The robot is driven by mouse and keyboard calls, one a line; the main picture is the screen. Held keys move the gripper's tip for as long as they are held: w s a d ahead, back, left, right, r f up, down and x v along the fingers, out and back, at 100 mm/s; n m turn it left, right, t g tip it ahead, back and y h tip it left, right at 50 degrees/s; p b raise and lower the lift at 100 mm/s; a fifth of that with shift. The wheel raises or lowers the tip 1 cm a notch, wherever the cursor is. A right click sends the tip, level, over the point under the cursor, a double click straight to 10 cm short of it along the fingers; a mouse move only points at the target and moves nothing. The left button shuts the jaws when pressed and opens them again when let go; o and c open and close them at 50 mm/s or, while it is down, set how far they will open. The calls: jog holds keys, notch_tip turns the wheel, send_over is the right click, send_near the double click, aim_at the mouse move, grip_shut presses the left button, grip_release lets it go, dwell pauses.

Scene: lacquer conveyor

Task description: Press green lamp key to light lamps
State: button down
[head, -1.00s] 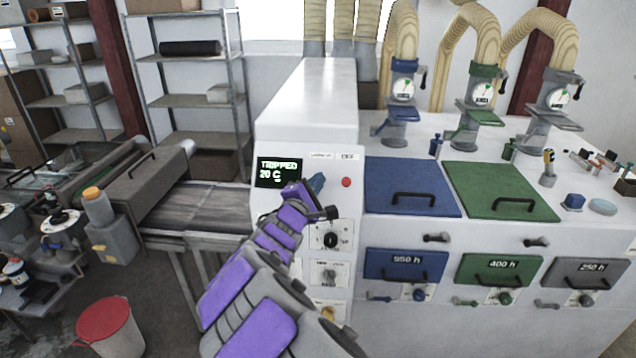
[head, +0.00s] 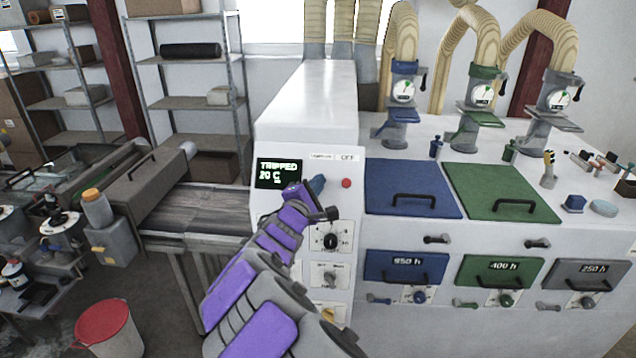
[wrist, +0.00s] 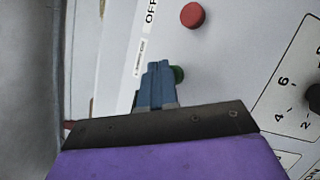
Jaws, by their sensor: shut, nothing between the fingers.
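The green lamp key (wrist: 178,74) is a small round button on the white control panel (wrist: 235,60). In the wrist view it shows just past the right side of my fingertips and is partly covered by them. My gripper (wrist: 157,75) has blue fingers that are shut and empty, pointing at the panel. I cannot tell whether the tips touch the key. In the head view my gripper (head: 318,184) is at the panel, left of the red button, and hides the green key. A display (head: 278,173) there reads "TRIPPED 20 C".
The red OFF button (head: 346,183) is close to my fingertips, and also shows in the wrist view (wrist: 192,15). A dark rotary knob (head: 331,242) sits below. Blue (head: 430,178) and green (head: 480,180) lids lie to the right, a conveyor (head: 195,208) to the left.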

jog(key=shift+w+f, duration=0.2)
dwell(0.4)
jog(key=shift+s, duration=0.1)
jog(key=shift+s+r+b, duration=0.35)
jog(key=shift+s+r, duration=0.25)
jog(key=shift+s, duration=0.05)
jog(key=s+r, duration=0.1)
jog(key=s, duration=0.1)
jog(key=s+r, duration=0.2)
jog(key=shift+a, duration=0.1)
dwell(0.5)
dwell(0.4)
